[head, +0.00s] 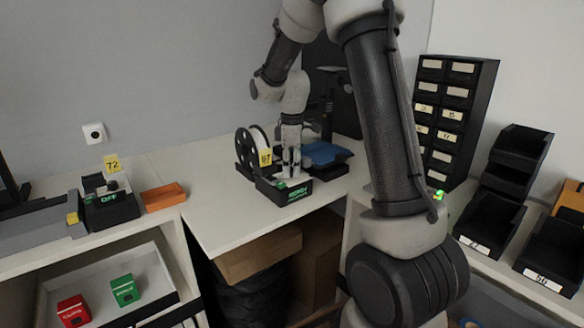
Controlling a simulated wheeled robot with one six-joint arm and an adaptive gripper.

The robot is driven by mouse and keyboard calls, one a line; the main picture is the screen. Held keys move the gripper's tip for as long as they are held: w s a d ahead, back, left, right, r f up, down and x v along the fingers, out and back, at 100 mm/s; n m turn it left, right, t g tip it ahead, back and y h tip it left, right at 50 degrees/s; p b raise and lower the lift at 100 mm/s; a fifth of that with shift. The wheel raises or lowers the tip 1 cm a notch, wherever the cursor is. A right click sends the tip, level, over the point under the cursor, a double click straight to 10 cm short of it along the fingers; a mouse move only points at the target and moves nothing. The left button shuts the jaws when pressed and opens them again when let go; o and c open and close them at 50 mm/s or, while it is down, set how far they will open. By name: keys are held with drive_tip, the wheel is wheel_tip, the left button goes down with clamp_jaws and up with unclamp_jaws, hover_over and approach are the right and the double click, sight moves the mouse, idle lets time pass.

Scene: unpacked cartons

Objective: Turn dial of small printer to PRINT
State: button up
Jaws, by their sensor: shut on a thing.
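The small printer (270,190) is a low black box at the front edge of the middle worktop. It has a green-lit sign on its front, too small to read surely, and a yellow tag marked 87 (265,156). My gripper (290,172) points straight down onto the top of this box and is shut on its dial. The dial is mostly hidden by the fingers, so its pointer direction cannot be told.
A similar black box (110,211) reading OFF, with tag 72, stands on the left bench beside an orange block (164,196). A spool (250,146) and a blue-topped machine (325,154) stand close behind my gripper. Black bins (489,219) are at right.

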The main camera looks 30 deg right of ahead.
drive_tip(key=m, duration=2.2)
drive_tip(key=shift+m, duration=0.4)
drive_tip(key=m, duration=0.4)
drive_tip(key=shift+m, duration=1.8)
